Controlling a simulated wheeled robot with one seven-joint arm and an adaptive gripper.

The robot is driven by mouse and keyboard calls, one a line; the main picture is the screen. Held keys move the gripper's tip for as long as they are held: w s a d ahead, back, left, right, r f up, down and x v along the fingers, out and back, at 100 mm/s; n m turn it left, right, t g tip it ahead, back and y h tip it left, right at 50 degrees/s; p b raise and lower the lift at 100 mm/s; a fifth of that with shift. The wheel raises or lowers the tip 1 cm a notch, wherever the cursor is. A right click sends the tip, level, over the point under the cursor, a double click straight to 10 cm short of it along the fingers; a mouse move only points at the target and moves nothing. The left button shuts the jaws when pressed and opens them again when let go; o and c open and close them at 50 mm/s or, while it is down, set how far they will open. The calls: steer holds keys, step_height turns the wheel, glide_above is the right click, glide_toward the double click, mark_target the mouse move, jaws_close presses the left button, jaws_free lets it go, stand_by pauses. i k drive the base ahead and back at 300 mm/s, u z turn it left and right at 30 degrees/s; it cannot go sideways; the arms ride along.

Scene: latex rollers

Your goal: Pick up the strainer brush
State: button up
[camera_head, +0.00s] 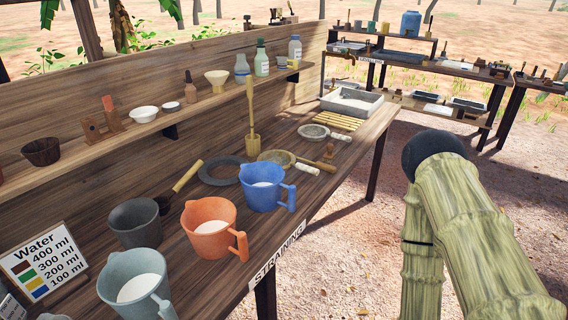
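Two brush-like tools are on the wooden table (310,215) marked STRAINING, and I cannot tell for sure which is the strainer brush. One stands upright near the middle, a tan long-handled tool with a blocky lower end (253,143). The other is a wooden-handled tool with a dark head (183,180), leaning or lying beside the dark grey cup. Round strainers lie just right of the upright tool, one (276,157) nearer and one (313,131) farther. My bamboo-patterned arm is at the right, apart from the table. My gripper is not in view.
Blue (264,184), orange (208,228) and grey-blue (136,286) jugs line the front edge, with a dark grey cup (135,222) behind. A dark ring (217,181) lies near the upright tool. A shelf (190,112) with bottles overhangs the back. Open ground lies right.

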mark_target(329, 156)
steer(key=z, duration=1.9)
steer(key=i, duration=2.3)
steer(key=u, duration=3.75)
